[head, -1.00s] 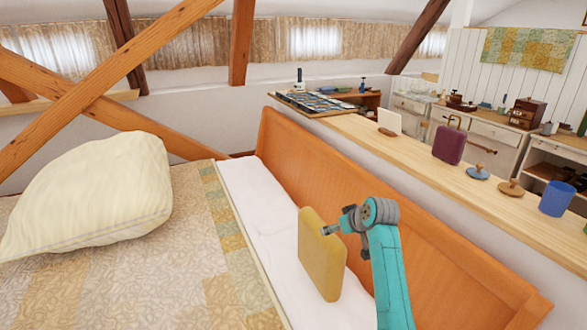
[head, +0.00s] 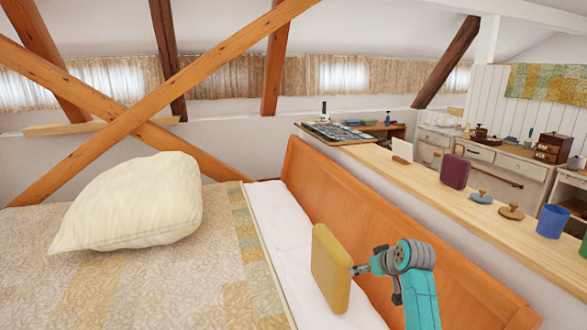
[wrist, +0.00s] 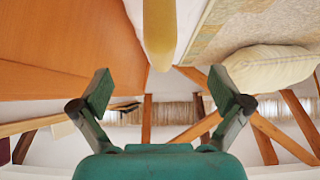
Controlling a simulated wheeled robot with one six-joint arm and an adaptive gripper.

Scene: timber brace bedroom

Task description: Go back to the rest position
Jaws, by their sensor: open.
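My gripper (head: 360,269) is at the right side of an upright yellow block with rounded edges (head: 330,268). The block appears over the white sheet beside the orange wooden board; whether it rests on the sheet cannot be told. In the wrist view my gripper (wrist: 160,88) has its two green fingers spread wide with nothing between them. The yellow block (wrist: 159,35) shows there at the top middle, beyond the fingertips and apart from them. In the head view my own wrist hides part of the fingers.
The orange board (head: 410,245) runs close along my arm. Behind it is a long wooden ledge (head: 430,190) with a purple block (head: 455,171), a blue cup (head: 551,221) and knobbed lids. A cream pillow (head: 135,205) lies on the patterned bedspread (head: 130,275) at left, otherwise clear.

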